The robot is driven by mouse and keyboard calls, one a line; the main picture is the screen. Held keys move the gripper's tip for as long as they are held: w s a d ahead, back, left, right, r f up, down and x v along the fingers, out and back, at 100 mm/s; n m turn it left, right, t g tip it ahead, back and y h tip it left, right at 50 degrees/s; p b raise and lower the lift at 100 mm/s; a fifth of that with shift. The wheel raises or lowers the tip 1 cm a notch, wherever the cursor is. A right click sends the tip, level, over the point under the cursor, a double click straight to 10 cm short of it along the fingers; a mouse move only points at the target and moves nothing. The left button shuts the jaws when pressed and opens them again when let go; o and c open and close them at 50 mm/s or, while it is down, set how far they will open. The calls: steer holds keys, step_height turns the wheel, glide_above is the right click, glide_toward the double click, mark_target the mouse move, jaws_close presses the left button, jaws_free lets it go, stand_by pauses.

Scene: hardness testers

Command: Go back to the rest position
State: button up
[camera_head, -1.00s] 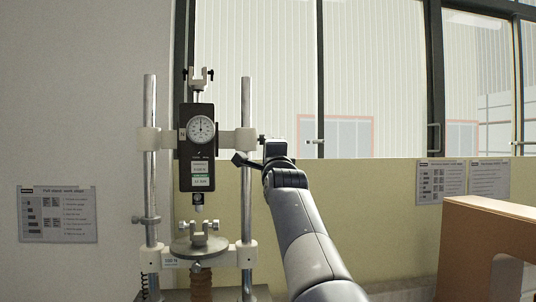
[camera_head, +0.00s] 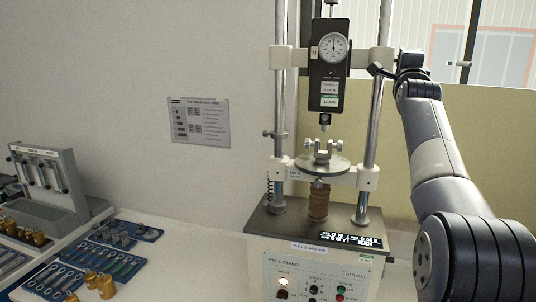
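My arm rises from the lower right, with my gripper (camera_head: 378,70) at its far end beside the pull stand's right column. The gripper is small in the view and partly hidden by the wrist, so I cannot tell whether it is open or shut. The pull stand (camera_head: 306,262) has a black force gauge (camera_head: 329,78) with a round dial between two metal columns. A round plate (camera_head: 322,166) with a small clamp sits below the gauge. The display at the base is lit.
On the left, a bench carries a grey rack (camera_head: 48,180), a blue tray (camera_head: 98,262) of metal pieces and several brass-coloured parts (camera_head: 104,286). A paper notice (camera_head: 199,121) hangs on the grey wall. The bench between tray and stand looks clear.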

steer(key=shift+p+x, duration=0.5)
steer(key=shift+x, duration=0.65)
steer(key=shift+s+f, duration=0.1)
